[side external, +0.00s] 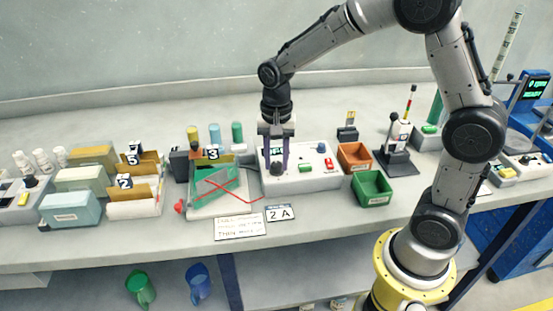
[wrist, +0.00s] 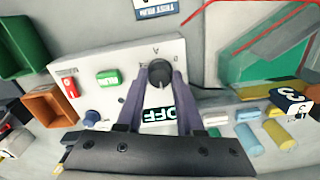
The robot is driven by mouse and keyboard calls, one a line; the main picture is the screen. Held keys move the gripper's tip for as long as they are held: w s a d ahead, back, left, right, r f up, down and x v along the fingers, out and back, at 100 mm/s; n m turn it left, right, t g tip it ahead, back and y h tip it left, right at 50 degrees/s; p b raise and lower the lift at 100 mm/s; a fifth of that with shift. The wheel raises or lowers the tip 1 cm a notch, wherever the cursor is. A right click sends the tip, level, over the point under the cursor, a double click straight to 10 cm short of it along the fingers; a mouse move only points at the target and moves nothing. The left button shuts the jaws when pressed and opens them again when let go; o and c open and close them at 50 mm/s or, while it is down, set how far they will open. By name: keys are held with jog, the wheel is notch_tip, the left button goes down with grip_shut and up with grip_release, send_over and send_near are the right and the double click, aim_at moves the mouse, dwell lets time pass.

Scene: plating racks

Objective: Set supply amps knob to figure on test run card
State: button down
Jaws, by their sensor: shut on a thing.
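The supply box (side external: 325,182) is a pale unit on the bench, and its front panel also shows in the wrist view (wrist: 105,60). Its black round amps knob (wrist: 158,72) sits between the fingertips of my gripper (wrist: 159,80), which is shut on it. In the side view my gripper (side external: 277,160) points straight down at the box's left part. The display (wrist: 158,118) reads OFF. A green RUN button (wrist: 108,77) and a red switch (wrist: 70,87) are beside the knob. The test run card (side external: 280,212) reads 2 A; only its edge (wrist: 157,8) shows in the wrist view.
A written note card (side external: 240,226) lies left of the test run card. A tray with a green board and red lead (side external: 218,206) stands left of the box. Orange (side external: 354,157) and green (side external: 372,187) bins stand to its right.

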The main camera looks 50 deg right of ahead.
aim_at(276, 164)
jog(key=shift+r, duration=0.15)
jog(key=c, duration=0.5)
grip_release()
jog(key=shift+c, duration=0.2)
notch_tip(276, 164, up, 14)
